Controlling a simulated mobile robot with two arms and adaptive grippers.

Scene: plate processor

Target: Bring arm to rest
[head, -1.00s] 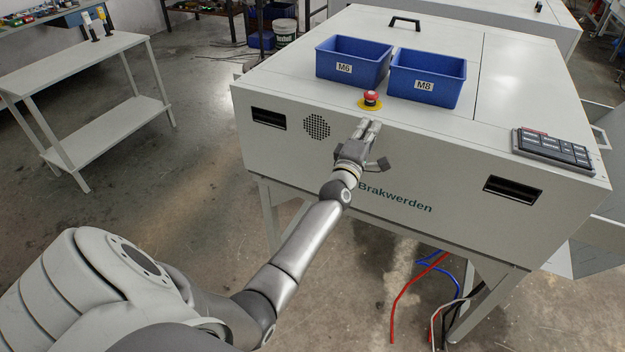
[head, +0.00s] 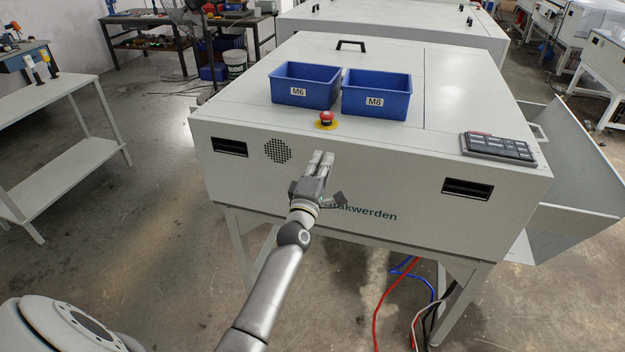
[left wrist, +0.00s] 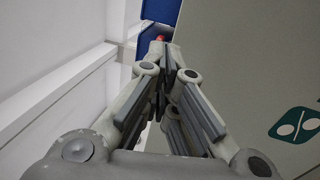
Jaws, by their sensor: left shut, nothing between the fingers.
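My left arm reaches up from the bottom of the head view. Its gripper (head: 321,158) is shut and empty, in front of the plate processor's front panel (head: 400,180), below the red emergency button (head: 326,118). In the left wrist view the closed fingers (left wrist: 162,75) point toward the machine, with a small part of the red button (left wrist: 160,38) beyond the tips. I cannot tell whether the fingers touch the panel. My right gripper is not in view.
Blue bins marked M6 (head: 306,88) and M8 (head: 377,95) stand on the machine's top. A keypad (head: 497,147) sits at its right edge. A white side table (head: 70,140) stands at the left. Red and blue hoses (head: 378,310) hang below the machine. Open floor lies between table and machine.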

